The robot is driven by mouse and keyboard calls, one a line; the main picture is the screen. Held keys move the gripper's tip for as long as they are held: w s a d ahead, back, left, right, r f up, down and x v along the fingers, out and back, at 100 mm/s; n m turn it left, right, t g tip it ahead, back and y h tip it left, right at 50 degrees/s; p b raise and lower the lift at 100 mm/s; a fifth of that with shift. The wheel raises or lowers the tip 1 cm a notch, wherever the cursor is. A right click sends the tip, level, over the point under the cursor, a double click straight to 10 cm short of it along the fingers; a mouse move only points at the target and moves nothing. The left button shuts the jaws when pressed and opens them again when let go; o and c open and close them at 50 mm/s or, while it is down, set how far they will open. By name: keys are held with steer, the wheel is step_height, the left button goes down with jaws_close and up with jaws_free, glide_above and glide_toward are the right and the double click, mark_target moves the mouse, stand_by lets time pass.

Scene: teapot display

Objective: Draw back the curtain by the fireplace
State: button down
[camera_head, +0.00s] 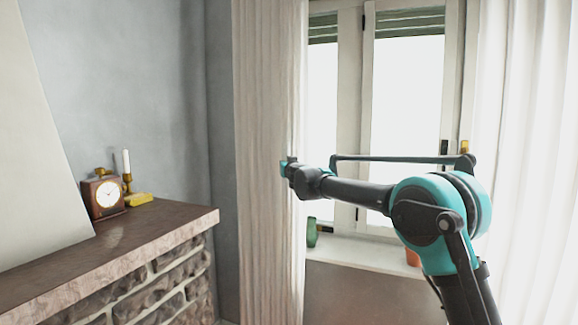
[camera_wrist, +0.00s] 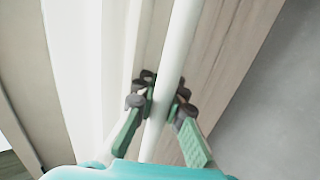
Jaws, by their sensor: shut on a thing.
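The pale beige curtain by the fireplace (camera_head: 262,120) hangs in narrow vertical folds between the grey wall and the window (camera_head: 405,100). Its right edge stands at the left side of the window, and the panes beside it are uncovered. My gripper (camera_head: 287,168) is at that right edge, about midway up the visible curtain. In the wrist view, the two green fingers of my gripper (camera_wrist: 165,95) close from both sides on a pale fold of the curtain (camera_wrist: 183,45). The fingertips touch the fold. The curtain's top and bottom are out of view.
The stone fireplace (camera_head: 150,285) with its brown mantel (camera_head: 130,238) stands at left. A clock (camera_head: 104,196), a candle (camera_head: 126,161) and a yellow object (camera_head: 138,199) are on it. A green vase (camera_head: 311,232) stands on the windowsill (camera_head: 365,252). Another white curtain (camera_head: 535,150) hangs at right.

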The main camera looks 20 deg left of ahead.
steer(key=c, duration=1.7)
jaws_free()
steer(key=v, duration=1.2)
